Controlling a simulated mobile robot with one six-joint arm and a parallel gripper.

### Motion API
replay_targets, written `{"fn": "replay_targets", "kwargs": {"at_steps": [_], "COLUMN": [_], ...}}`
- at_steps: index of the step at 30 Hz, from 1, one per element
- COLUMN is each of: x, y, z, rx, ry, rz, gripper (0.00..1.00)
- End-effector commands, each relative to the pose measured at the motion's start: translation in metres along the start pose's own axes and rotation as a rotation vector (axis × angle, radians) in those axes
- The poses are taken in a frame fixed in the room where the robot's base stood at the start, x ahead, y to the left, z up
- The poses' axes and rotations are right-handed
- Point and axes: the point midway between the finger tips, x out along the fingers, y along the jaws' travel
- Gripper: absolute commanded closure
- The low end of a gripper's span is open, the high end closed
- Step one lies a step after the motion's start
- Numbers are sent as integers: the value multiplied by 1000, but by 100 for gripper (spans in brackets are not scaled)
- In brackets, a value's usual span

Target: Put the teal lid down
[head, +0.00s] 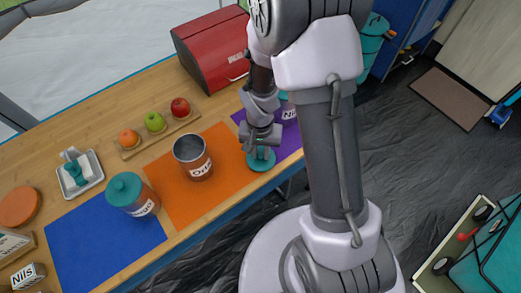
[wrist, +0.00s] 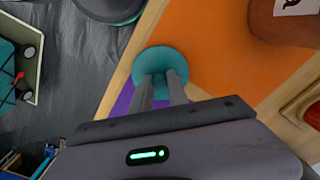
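The teal lid (head: 261,160) is a round disc below my gripper (head: 260,150), near the table's front edge where the orange and purple mats meet. In the wrist view both fingers of my gripper (wrist: 160,88) reach down to the middle of the lid (wrist: 160,55) and appear closed on its knob, which they hide. I cannot tell whether the lid touches the table. An open grey canister (head: 193,157) with a white label stands on the orange mat (head: 223,200), left of the lid.
A teal-lidded jar (head: 132,194) stands on the blue mat (head: 100,245). Another labelled jar (head: 289,110) on the purple mat is partly behind my arm. A wooden tray (head: 143,147) with fruit and a red bread box (head: 213,50) stand behind. Bare orange mat surrounds the canister.

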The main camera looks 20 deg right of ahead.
Motion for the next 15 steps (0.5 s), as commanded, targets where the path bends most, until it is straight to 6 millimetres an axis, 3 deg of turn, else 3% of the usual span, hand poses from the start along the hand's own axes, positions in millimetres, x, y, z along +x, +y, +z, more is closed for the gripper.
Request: {"fn": "replay_targets", "kwargs": {"at_steps": [1,3,4,12,15], "x": [1,0,0,0,-13], "y": [0,0,0,0,0], "z": [0,0,0,0,0], "rx": [0,0,0,0,0], "ry": [0,0,0,0,1], "rz": [0,0,0,0,-1], "gripper": [74,60,58,58,58]}}
